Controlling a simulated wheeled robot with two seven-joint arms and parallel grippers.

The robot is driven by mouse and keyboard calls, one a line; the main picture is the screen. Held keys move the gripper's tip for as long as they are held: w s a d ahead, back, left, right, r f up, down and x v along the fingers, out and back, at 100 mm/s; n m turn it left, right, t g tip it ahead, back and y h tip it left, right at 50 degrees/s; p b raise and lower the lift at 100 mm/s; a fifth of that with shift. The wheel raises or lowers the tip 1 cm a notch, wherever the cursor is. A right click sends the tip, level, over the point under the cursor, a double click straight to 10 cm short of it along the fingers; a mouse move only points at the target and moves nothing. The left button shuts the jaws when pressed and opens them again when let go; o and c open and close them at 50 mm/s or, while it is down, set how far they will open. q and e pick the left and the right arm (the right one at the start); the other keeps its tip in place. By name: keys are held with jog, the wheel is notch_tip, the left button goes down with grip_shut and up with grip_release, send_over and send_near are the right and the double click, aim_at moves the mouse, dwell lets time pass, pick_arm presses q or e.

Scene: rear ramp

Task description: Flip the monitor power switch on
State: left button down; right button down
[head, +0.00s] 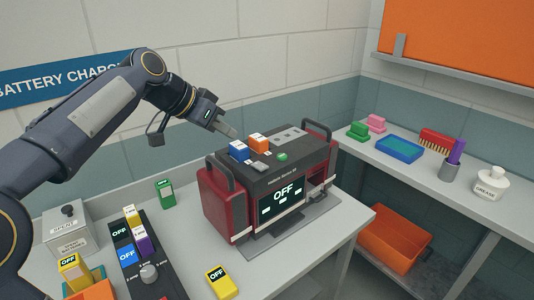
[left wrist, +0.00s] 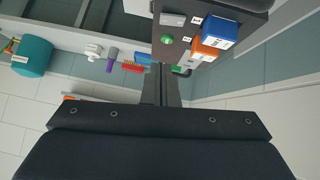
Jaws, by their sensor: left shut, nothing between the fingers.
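The monitor (head: 215,205) is a red and black unit on the bench, and its screen (head: 284,197) reads OFF. On its top panel are a blue block (head: 239,150), an orange block (head: 259,142) and a small green piece (head: 282,156). I cannot tell which part is the power switch. The left wrist view shows the dark top panel (left wrist: 173,48), the blue block (left wrist: 219,32), the orange block (left wrist: 208,48) and a green round piece (left wrist: 168,39). My left gripper (head: 230,131) is shut and empty, above the panel's back-left side, apart from the blocks. My right gripper is out of view.
Handles (head: 318,135) rise at the monitor's sides.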

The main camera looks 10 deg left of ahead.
pick_arm(q)
jog(key=shift+w+r, duration=0.2)
jog(key=shift+w, duration=0.2)
send_over(267, 166)
jog(key=s+a, duration=0.2)
jog(key=a, duration=0.1)
jog(key=f, duration=0.4)
jog(key=f+p, duration=0.1)
jog(key=f, duration=0.1)
jog(key=shift+d+f, duration=0.25)
jog(key=shift+f, duration=0.15)
notch_tip(267, 166, down, 3)
jog(key=shift+d+f, duration=0.15)
jog(key=shift+f, duration=0.5)
